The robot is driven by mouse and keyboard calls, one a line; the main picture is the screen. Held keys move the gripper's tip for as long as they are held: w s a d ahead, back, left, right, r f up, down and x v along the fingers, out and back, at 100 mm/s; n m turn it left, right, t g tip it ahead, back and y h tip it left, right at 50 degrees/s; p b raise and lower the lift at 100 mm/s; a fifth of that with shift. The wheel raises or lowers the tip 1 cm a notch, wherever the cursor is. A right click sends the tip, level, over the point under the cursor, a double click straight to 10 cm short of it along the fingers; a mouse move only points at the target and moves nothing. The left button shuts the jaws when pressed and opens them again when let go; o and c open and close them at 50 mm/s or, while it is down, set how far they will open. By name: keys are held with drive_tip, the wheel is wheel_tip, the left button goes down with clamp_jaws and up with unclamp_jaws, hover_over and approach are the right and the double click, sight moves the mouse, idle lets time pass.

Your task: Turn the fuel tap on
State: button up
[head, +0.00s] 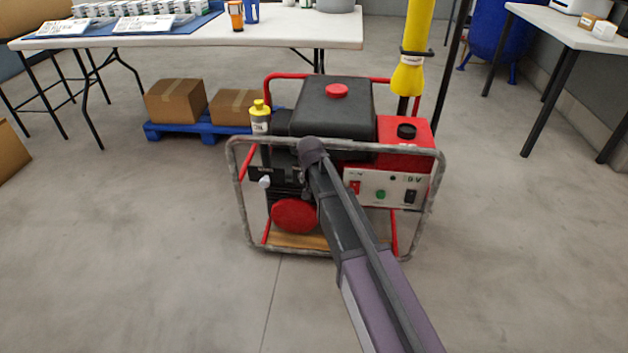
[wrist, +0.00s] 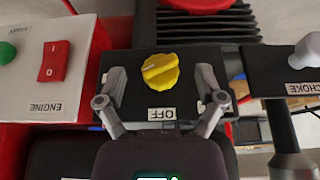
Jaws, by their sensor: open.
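The fuel tap (wrist: 160,70) is a yellow ridged knob on a dark plate in the wrist view. Its ridge lies almost level across the picture, tilted slightly. A white OFF label (wrist: 161,113), upside down in the picture, is beside the knob on the side nearer my gripper. My gripper (wrist: 161,82) is open, with one finger on each side of the knob and visible gaps between. In the head view the generator (head: 332,110) stands on the floor in a grey tube frame. My arm reaches its front there and hides the tap and my gripper.
In the wrist view a red ENGINE rocker switch (wrist: 54,61) is at the left and a pale CHOKE knob (wrist: 306,52) at the right. The frame's grey tube (head: 236,200) surrounds the generator. Open floor lies in front.

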drive_tip(key=shift+w, duration=0.85)
drive_tip(key=shift+f+b, duration=0.55)
drive_tip(key=c, duration=1.1)
